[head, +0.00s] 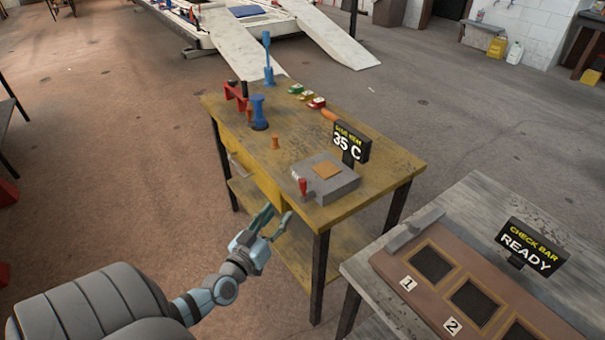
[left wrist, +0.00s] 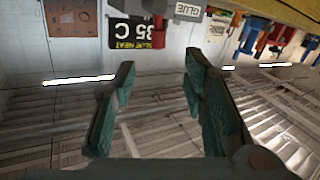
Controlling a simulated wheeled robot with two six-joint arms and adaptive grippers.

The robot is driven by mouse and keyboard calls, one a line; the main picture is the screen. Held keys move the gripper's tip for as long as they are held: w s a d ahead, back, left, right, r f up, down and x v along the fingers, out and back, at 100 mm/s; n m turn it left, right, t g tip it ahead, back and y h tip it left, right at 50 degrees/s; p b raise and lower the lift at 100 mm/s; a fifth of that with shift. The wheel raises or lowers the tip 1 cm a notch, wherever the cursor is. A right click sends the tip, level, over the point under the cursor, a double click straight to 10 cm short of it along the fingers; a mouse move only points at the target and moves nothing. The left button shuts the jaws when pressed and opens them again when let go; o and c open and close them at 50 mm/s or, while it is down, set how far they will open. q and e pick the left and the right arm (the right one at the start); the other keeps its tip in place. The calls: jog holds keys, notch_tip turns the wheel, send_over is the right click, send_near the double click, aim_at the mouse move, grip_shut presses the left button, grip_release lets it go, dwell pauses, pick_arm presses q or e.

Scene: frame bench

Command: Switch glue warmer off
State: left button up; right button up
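The glue warmer (head: 345,186) is a grey box with a tan top plate on the near right corner of the yellow bench. A red switch lever (head: 303,186) stands up at its front left. A black sign (head: 350,143) behind it reads 35 C; it shows upside down in the left wrist view (left wrist: 128,32), beside a GLUE label (left wrist: 187,10). My left gripper (head: 278,212) is open and empty, in front of the bench edge, below and left of the lever and apart from it. Its spread fingers also show in the left wrist view (left wrist: 160,65). My right gripper is not in view.
The bench (head: 385,165) also holds a blue clamp-like tool (head: 258,112), a red stand (head: 236,92), and coloured buttons (head: 306,96). A grey table (head: 480,195) with a brown numbered board and a READY sign (head: 530,245) stands at right.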

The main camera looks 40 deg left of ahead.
aim_at(300, 186)
pick_arm(q)
jog(key=w+b, duration=0.1)
jog(key=w, duration=0.3)
jog(key=w+a+b, duration=0.1)
jog(key=w, duration=0.3)
jog(key=w+a+b, duration=0.1)
jog(key=w+b, duration=0.1)
jog(key=w, duration=0.3)
jog(key=shift+a, duration=0.25)
jog(key=shift+w+a+r, duration=0.1)
jog(key=shift+w+r, duration=0.1)
jog(key=shift+w, duration=0.45)
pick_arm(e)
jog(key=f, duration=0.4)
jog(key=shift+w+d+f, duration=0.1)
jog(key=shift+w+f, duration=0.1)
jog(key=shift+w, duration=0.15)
pick_arm(q)
jog(key=shift+r, duration=0.1)
jog(key=shift+c, duration=0.6)
